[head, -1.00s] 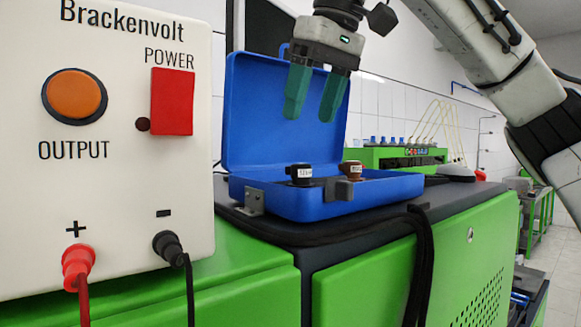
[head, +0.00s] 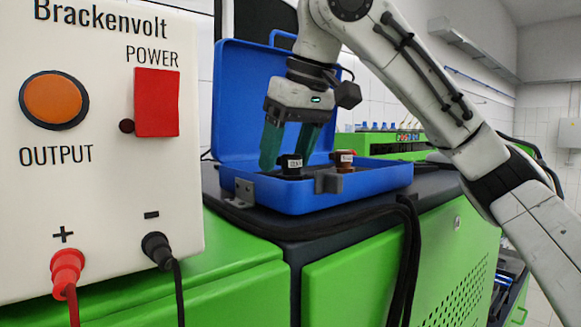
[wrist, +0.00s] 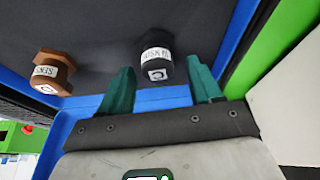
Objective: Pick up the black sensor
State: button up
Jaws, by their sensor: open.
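The black sensor (head: 291,165), with a white label, stands in the open blue case on the green bench. In the wrist view the black sensor (wrist: 155,58) lies just beyond the gap between the two fingertips, a little left of its middle. My gripper (head: 284,165) has green fingers and is open, lowered into the case around or just beside the black sensor; the head view does not settle which. No grip on it shows. The brown sensor (head: 344,161) stands to the right in the same case and also shows in the wrist view (wrist: 54,72), left of the fingers.
The case's raised lid (head: 240,95) stands behind my gripper, and its front wall (head: 290,195) with a grey latch is close. A white power supply box (head: 100,140) with leads stands at the left. Black cables (head: 405,240) hang over the bench front.

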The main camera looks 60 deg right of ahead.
jog(key=shift+c, duration=0.3)
jog(key=c, duration=0.8)
jog(key=shift+c, duration=0.2)
jog(key=shift+r, duration=0.55)
notch_tip(320, 180, up, 2)
jog(key=shift+s+r, duration=0.1)
jog(key=shift+r, duration=0.15)
jog(key=s+r, duration=0.4)
jog(key=r, duration=0.1)
jog(key=shift+s+r, duration=0.15)
jog(key=shift+s, duration=0.2)
jog(key=s+r, duration=0.1)
jog(key=s, duration=0.2)
jog(key=s+r, duration=0.1)
jog(key=s, duration=0.2)
jog(key=s+r, duration=0.2)
jog(key=s, duration=0.1)
jog(key=shift+a, duration=0.1)
